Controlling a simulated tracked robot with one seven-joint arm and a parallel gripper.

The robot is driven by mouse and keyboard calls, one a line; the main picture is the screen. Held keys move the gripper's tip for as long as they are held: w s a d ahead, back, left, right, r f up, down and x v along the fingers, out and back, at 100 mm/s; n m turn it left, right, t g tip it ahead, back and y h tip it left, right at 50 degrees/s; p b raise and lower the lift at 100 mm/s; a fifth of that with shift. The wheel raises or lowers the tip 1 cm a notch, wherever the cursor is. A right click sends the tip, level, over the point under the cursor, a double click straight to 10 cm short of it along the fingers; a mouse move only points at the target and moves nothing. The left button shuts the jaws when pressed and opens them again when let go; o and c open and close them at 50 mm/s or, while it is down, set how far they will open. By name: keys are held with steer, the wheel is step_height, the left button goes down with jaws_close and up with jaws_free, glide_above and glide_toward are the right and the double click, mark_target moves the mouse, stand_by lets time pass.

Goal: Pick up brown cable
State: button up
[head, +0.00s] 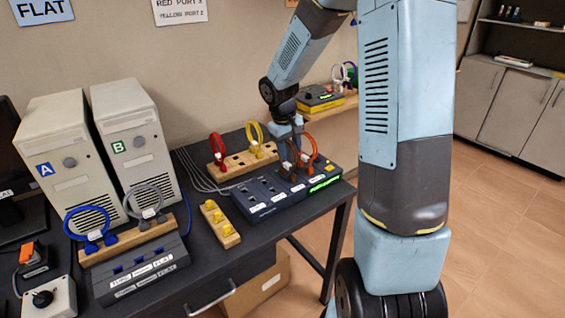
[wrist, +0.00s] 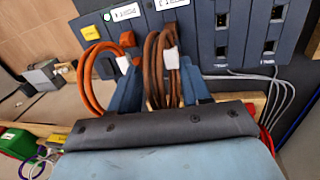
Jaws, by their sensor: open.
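The brown cable (wrist: 151,62) is a coiled loop with a white tag, standing at the dark switch panel in the wrist view. In the head view the brown cable (head: 291,154) is partly hidden by my gripper (head: 290,136). My gripper (wrist: 159,78) is open, with one blue finger on each side of the brown loop. I cannot tell whether the fingers touch it. The orange cable (wrist: 86,82) stands just left of the left finger in the wrist view, very close to it.
A wooden rack holds a red cable (head: 217,150) and a yellow cable (head: 254,138) beside the panel (head: 262,206). A blue cable (head: 88,226) and a grey cable (head: 146,201) stand before two computer towers. A yellow-plugged wooden block (head: 219,224) lies in front.

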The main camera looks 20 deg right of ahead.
steer(key=shift+c, duration=0.3)
jaws_close()
steer(key=shift+r, duration=0.1)
